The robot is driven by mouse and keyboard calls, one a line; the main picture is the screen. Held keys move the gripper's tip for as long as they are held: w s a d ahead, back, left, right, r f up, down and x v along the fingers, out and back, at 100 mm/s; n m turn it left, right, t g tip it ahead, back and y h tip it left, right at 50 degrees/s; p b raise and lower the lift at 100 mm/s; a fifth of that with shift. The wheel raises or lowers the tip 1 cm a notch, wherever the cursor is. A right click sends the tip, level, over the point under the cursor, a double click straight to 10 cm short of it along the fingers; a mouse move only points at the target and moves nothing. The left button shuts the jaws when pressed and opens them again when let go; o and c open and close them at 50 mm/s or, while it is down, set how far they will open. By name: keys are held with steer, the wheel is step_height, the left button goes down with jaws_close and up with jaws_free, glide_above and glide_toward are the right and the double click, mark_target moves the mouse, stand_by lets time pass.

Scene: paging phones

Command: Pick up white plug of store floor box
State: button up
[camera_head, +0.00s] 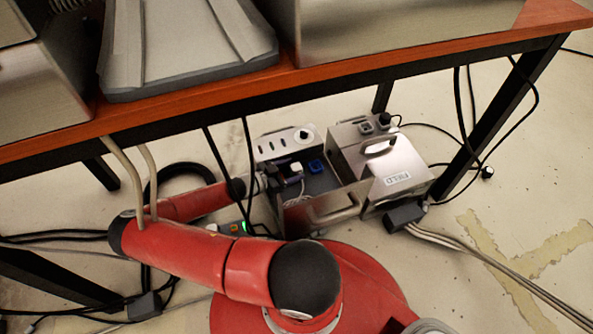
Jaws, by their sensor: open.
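The grey floor box (334,210) stands open on the floor under the table. A small white plug (297,168) shows inside it, beside a blue part (316,166). White cords hang below the plug. My red arm reaches under the table from the front, and my dark gripper (286,175) is at the left side of the open box, close to the plug. The gripper is open. Its fingers are small and dark here, so I cannot tell whether they touch the plug or surround it.
A metal case (385,165) with a handle stands right of the box. The orange-edged table (420,62) overhangs my arm, with black legs on both sides. Black cables hang near the arm, and a cable bundle (470,245) crosses the floor. Floor at the right is mostly clear.

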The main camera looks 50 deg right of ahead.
steer(key=c, duration=1.1)
steer(key=shift+c, duration=0.2)
